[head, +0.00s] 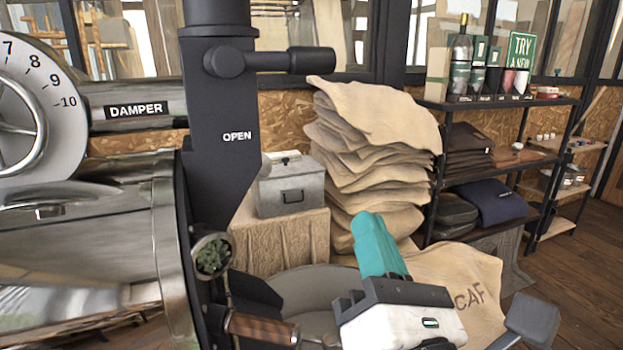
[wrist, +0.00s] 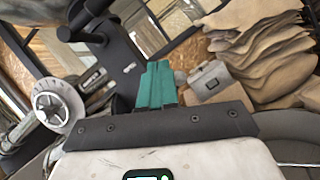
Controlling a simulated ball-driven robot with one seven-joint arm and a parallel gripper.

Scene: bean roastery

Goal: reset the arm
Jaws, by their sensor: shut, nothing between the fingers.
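My gripper (head: 378,245) shows in the head view at the lower middle right, its teal fingers pointing up and away toward the pile of sacks. The fingers are together with nothing between them. In the wrist view, my gripper (wrist: 157,88) points at the scene ahead, its teal fingers side by side and shut. My white and black wrist hides part of the round tray and the printed sack behind it.
A coffee roaster (head: 90,240) with a black column (head: 215,130) and handle fills the left. A pile of sacks (head: 375,120) and a metal box (head: 290,187) stand behind. A shelf rack (head: 505,162) stands right. Wooden floor (head: 590,250) is free at the far right.

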